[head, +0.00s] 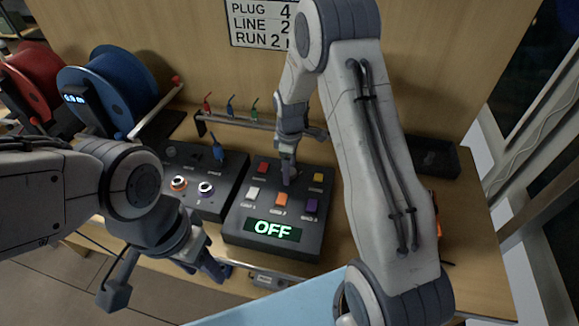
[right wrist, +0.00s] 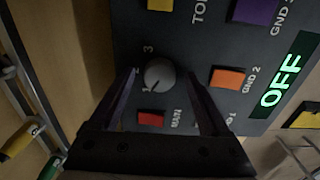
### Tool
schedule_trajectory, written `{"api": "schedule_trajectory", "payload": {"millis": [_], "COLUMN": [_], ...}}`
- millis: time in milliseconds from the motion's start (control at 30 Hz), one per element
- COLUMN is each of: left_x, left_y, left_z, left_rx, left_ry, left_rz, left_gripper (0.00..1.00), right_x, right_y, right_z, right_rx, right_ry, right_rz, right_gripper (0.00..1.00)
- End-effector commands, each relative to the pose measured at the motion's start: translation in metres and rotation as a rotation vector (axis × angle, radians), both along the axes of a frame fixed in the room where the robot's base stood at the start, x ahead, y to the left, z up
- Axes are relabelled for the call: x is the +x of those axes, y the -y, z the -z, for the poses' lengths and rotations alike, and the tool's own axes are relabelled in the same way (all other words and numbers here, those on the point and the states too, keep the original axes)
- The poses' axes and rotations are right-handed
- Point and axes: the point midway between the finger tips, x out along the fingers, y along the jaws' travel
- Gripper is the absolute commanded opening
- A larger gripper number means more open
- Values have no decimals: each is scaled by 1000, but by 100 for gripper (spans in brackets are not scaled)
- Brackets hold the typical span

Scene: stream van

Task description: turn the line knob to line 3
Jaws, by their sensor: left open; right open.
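The line knob (right wrist: 159,75), a round grey dial, sits on the dark control panel (right wrist: 205,25) in the right wrist view. A "3" shows near its rim, with a small pale mark at its lower left; I cannot tell for sure where it points. My right gripper (right wrist: 161,84) is open, its fingers on either side of the knob; whether they touch it is unclear. In the head view the right gripper (head: 288,178) reaches down onto the panel and hides the knob. My left gripper (head: 218,268) is open and empty by the table's front edge.
Red, yellow, white, orange and purple buttons surround the knob; the panel display (head: 272,230) reads OFF. A wall sign (head: 262,24) appears to read PLUG 4, LINE 2, RUN 2. A rack (head: 232,119) holds coloured plugs behind.

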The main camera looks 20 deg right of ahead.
Motion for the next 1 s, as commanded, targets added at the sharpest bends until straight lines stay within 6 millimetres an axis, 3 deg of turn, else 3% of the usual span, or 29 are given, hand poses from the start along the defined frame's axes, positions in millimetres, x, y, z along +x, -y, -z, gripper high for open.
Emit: {"api": "schedule_trajectory", "payload": {"millis": [167, 233, 400, 767, 1000], "left_x": [0, 0, 0, 0, 0], "left_y": [0, 0, 0, 0, 0], "left_z": [0, 0, 0, -1, -3], "left_rx": [0, 0, 0, 0, 0], "left_ry": [0, 0, 0, 0, 0], "left_rz": [0, 0, 0, 0, 0], "left_gripper": [50, 50, 50, 50, 50], "right_x": [0, 0, 0, 0, 0], "right_y": [0, 0, 0, 0, 0], "right_z": [0, 0, 0, -1, -1], "right_rx": [0, 0, 0, 1, 0], "right_ry": [0, 0, 0, -1, 0], "right_rz": [0, 0, 0, 54, 209], "right_gripper": [80, 61, 0, 0, 0]}}
